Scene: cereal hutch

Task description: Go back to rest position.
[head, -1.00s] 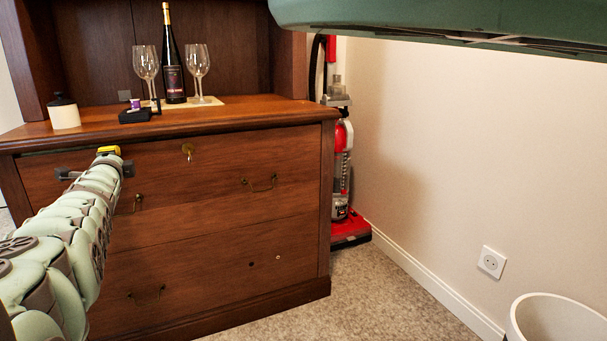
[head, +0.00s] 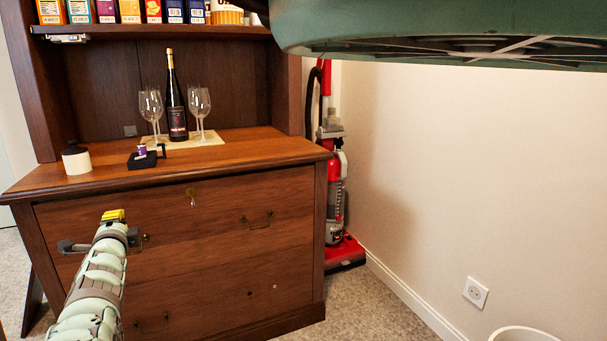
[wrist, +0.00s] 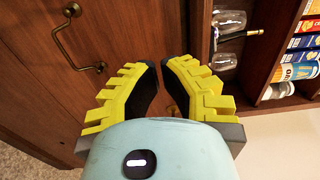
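My gripper (head: 113,215) is in the head view at lower left, in front of the hutch's drawers, with its yellow fingers at the end of my pale green arm. In the wrist view, the two yellow-edged fingers (wrist: 161,70) lean towards each other with a narrow gap between their tips. Nothing is held between them. The wooden hutch (head: 180,245) stands beyond the gripper, its drawers shut. A drawer handle (wrist: 75,42) shows left of the fingers in the wrist view.
The hutch counter holds a dark bottle (head: 177,122), several wine glasses, a white jar (head: 76,160) and a small black stand (head: 146,160). Boxes (head: 107,11) line the shelf above. A red vacuum cleaner (head: 334,195) stands right of the hutch. A white bin (head: 525,334) is at lower right.

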